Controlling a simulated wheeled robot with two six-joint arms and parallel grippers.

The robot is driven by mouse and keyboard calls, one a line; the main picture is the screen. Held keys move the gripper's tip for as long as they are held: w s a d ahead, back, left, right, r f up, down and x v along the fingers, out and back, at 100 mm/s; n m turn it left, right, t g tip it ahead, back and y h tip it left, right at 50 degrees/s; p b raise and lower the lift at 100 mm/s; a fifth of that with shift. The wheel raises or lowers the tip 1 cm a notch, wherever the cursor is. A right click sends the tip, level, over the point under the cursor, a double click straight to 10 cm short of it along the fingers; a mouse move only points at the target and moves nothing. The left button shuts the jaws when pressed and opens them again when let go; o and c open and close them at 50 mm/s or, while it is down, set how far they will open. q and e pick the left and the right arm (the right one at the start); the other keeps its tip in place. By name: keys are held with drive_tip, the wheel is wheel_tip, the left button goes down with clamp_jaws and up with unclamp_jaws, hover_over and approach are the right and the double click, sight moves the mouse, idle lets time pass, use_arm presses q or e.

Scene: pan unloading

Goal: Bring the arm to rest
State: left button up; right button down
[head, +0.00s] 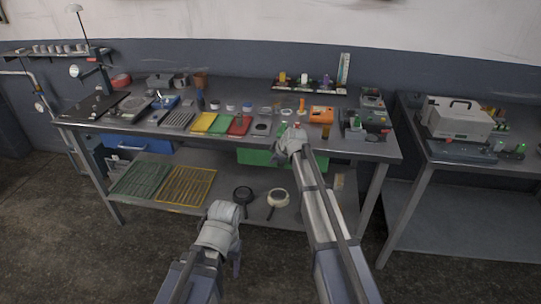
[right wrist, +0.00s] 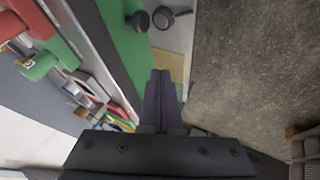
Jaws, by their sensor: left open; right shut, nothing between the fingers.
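My right arm reaches up over the front edge of the workbench (head: 350,148), with my right gripper (head: 297,127) above the bench top. In the right wrist view its two dark fingers (right wrist: 160,75) are pressed together with nothing between them. My left gripper (head: 236,266) hangs low in front of the bench, mostly hidden behind its own wrist, open. A dark pan (head: 243,194) and a pan with a cream inside (head: 278,197) lie side by side on the lower shelf, apart from both grippers.
The bench top holds yellow, green and red trays (head: 239,125), an orange box (head: 321,114) and several small items. A green bin (head: 255,157) hangs under the top. Green and yellow racks (head: 186,186) lie on the shelf. A second table (head: 470,200) stands right. The floor in front is clear.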

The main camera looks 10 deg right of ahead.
drive_tip(key=shift+v, duration=0.75)
drive_tip(key=shift+s+a, duration=0.1)
drive_tip(key=s+a+f+m+g+h, duration=0.1)
drive_tip(key=s+a+m+g, duration=0.1)
drive_tip(key=s, duration=1.1)
drive_tip(key=s+a+f+m+g+h+p, duration=0.1)
drive_tip(key=s+a+m+g, duration=0.2)
drive_tip(key=s, duration=1)
drive_tip(key=s+a+f+m+g+h, duration=0.1)
drive_tip(key=s+m, duration=0.3)
drive_tip(key=s, duration=0.9)
drive_tip(key=shift+a+g+h, duration=0.5)
drive_tip(key=shift+a+g, duration=0.2)
drive_tip(key=shift+a, duration=0.2)
drive_tip(key=shift+f, duration=0.15)
